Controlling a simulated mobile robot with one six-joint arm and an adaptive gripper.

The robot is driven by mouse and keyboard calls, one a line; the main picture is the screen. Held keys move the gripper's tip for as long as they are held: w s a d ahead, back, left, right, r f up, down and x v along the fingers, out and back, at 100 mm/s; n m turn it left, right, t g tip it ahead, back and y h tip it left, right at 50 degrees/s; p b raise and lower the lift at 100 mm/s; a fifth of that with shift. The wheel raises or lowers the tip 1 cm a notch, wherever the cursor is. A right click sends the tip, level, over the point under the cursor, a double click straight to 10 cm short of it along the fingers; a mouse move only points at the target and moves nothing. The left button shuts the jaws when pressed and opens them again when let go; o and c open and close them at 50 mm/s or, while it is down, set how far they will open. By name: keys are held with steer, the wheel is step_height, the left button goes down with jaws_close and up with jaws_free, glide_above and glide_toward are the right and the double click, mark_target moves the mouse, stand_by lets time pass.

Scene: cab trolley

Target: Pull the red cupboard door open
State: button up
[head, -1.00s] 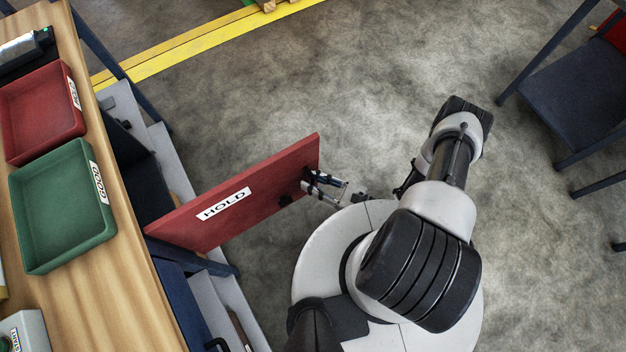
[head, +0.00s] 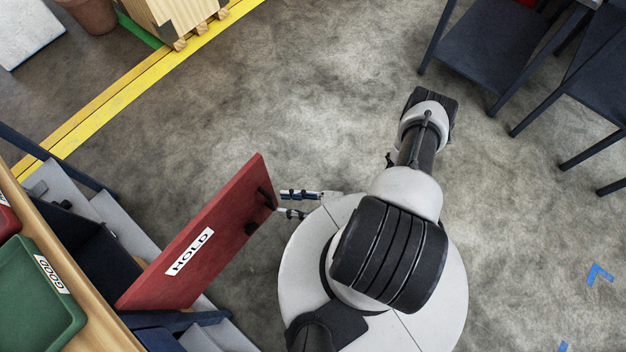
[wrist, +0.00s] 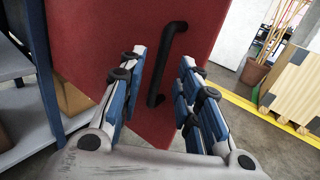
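The red cupboard door (head: 205,240), labelled HOLD, stands swung out from the cupboard under the wooden worktop. Its black bar handle (head: 266,196) is near the door's free edge; it also shows upright in the wrist view (wrist: 166,65). My gripper (head: 281,202) is just right of the handle with its fingers apart and empty. In the wrist view, the fingers of my gripper (wrist: 163,72) spread to either side of the handle, with a clear gap on both sides. The fingertips appear short of the handle and not touching it.
The cupboard's grey shelf (wrist: 32,112) shows beside the door. A green tray (head: 35,300) sits on the worktop (head: 62,235). The floor between is clear.

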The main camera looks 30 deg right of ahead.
steer(key=v, duration=0.7)
stand_by(0.5)
